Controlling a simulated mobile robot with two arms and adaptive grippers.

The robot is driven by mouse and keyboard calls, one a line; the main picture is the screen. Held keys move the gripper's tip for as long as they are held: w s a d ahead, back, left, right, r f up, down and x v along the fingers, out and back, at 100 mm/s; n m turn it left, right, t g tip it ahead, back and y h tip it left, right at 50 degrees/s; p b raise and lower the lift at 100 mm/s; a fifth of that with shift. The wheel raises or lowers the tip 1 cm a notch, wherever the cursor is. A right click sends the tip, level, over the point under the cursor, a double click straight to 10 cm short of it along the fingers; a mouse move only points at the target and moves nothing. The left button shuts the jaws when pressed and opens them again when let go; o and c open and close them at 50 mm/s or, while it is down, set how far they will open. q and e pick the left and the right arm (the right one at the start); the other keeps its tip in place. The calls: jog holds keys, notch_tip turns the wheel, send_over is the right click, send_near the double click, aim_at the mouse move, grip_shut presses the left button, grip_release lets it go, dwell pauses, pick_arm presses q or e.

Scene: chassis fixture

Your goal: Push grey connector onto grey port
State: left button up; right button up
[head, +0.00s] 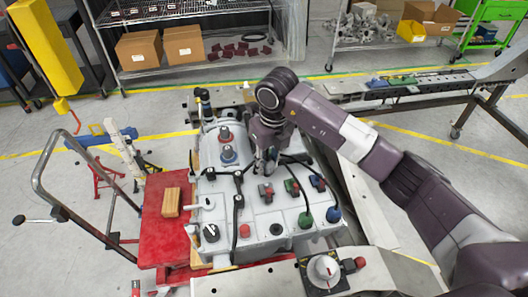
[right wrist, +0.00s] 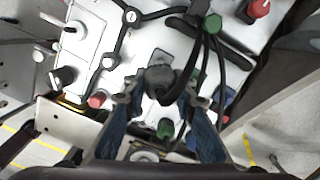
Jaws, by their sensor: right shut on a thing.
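My right gripper (head: 265,166) points down over the middle of the white chassis (head: 262,248). In the right wrist view, its blue-padded fingers (right wrist: 160,94) are shut on the dark grey connector (right wrist: 160,80), whose rounded top shows between the fingertips. The connector is mostly hidden by the gripper in the head view. A round grey fitting (head: 277,229), which looks like the grey port, is on the near side of the chassis, between a red one and a green one. It is apart from the gripper. My left gripper is not in view.
A black knob (head: 211,232) is at the near left. A wooden block (head: 172,203) lies on the red platform (head: 150,233) at left.

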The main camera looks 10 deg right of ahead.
jog(key=shift+w+f+m, duration=0.2)
jog(key=shift+f+m, duration=0.2)
jog(key=shift+f, duration=0.3)
jog(key=shift+w+a+f+b, duration=0.1)
jog(key=shift+a+f+b, duration=0.1)
jog(key=shift+f+b, duration=0.45)
notch_tip(320, 180, down, 3)
jog(key=shift+d+f+b, duration=0.1)
jog(key=shift+b, duration=0.5)
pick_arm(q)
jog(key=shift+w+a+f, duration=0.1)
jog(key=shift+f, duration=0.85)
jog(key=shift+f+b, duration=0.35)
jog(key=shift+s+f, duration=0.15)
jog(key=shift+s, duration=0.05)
